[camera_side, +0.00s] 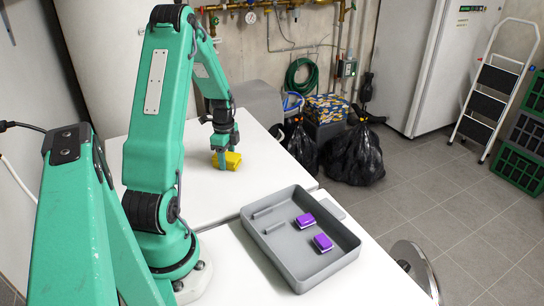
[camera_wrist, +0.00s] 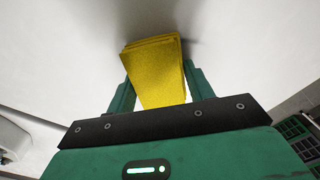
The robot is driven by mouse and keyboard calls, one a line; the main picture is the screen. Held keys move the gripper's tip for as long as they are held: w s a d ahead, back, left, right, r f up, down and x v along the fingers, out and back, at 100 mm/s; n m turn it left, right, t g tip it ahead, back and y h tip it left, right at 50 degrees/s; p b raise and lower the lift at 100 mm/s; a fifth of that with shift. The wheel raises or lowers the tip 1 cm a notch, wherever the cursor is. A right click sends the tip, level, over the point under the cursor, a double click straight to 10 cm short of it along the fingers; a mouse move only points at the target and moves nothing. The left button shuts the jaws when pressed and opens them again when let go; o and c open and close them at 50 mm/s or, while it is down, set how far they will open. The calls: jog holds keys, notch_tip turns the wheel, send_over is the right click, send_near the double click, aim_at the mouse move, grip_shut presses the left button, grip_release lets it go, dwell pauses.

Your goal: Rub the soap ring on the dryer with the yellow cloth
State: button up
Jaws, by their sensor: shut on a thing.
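My gripper (camera_side: 224,158) is shut on the yellow cloth (camera_side: 233,161), a folded pad. The cloth is at or just above the white top of the dryer (camera_side: 190,183); I cannot tell whether it touches. In the wrist view the yellow cloth (camera_wrist: 157,68) sits between the two green fingers of my gripper (camera_wrist: 160,88), with a shadow on the white surface beyond it. No soap ring shows in either view; the cloth or gripper may hide it.
Black bags (camera_side: 355,158) and a stepladder (camera_side: 497,85) stand on the floor beyond. The white top right of the cloth is clear.

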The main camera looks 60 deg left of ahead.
aim_at(254, 154)
jog(key=shift+s, duration=0.8)
jog(key=shift+w+a, duration=0.1)
jog(key=shift+a, duration=0.75)
jog(key=shift+w+d, duration=0.15)
jog(key=shift+w, duration=5.65)
notch_tip(254, 154, up, 8)
jog(key=shift+r, duration=0.15)
jog(key=w+d+r+n, duration=0.2)
jog(key=w+d+r, duration=0.1)
jog(key=d, duration=0.7)
jog(key=w+d+r+n, duration=0.3)
jog(key=w+d, duration=0.1)
jog(key=d, duration=0.5)
jog(key=s+d+r+n, duration=0.1)
jog(key=d+r+n, duration=0.1)
jog(key=d, duration=0.6)
jog(key=s+d+r+n, duration=0.1)
jog(key=d+r+n, duration=0.1)
jog(key=d, duration=0.6)
jog(key=shift+s+d+r, duration=0.25)
jog(key=shift+r, duration=0.15)
